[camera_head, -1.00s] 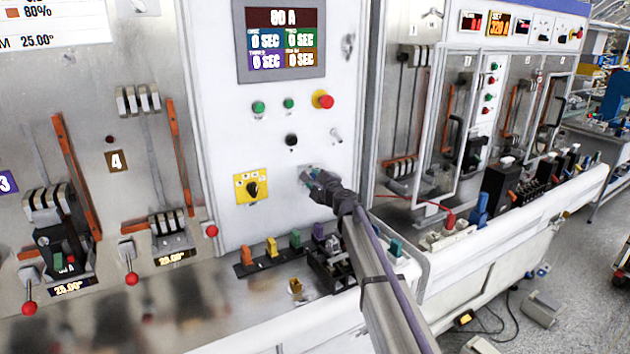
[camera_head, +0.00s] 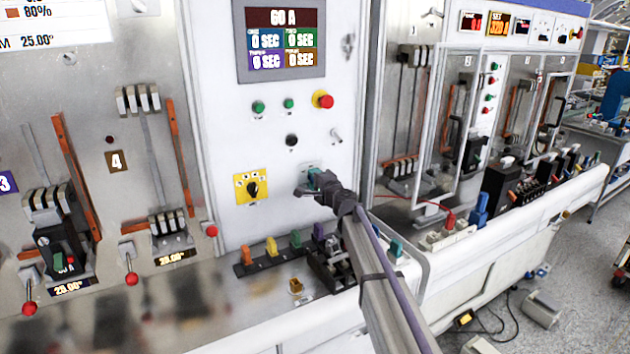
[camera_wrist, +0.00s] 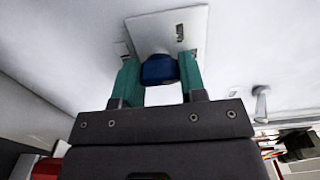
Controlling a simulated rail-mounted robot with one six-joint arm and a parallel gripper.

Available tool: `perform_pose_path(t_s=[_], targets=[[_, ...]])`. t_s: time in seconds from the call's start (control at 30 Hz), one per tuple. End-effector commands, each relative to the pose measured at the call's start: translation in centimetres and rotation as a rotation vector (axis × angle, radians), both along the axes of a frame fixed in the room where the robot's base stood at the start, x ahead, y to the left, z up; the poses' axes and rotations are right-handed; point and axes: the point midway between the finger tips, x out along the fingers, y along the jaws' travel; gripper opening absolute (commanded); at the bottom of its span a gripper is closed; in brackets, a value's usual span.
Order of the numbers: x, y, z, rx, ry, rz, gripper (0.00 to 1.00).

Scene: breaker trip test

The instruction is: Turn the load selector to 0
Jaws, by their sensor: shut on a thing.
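The load selector is a dark blue knob (camera_wrist: 160,69) on a pale square plate (camera_wrist: 190,28) on the white panel. My gripper (camera_wrist: 160,80) is shut on this knob, with one teal finger on each side of it in the wrist view. In the head view my gripper (camera_head: 314,181) is at the panel, right of the yellow-plated switch, and hides most of the knob. The exact pointer setting of the knob cannot be read. The display (camera_head: 282,44) above appears to read 60 A.
A yellow plate with a black rotary switch (camera_head: 252,188) is just left of my gripper. Green buttons, a red emergency stop (camera_head: 323,101), a black knob (camera_head: 291,140) and a toggle (camera_head: 336,135) are above. Coloured connectors (camera_head: 271,246) stand on the ledge below.

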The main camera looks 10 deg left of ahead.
Motion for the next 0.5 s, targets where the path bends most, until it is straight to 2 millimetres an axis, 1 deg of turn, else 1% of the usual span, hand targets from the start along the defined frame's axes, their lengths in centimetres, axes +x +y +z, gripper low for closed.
perform_pose_path(t_s=[0.23, 0.27, 0.5], targets=[[-0.05, 0.02, -0.02, 0.000, 0.000, 0.001, 0.15], [-0.06, 0.01, -0.02, 0.000, 0.000, 0.001, 0.40], [-0.03, 0.01, -0.01, 0.001, 0.001, 0.000, 0.63]])
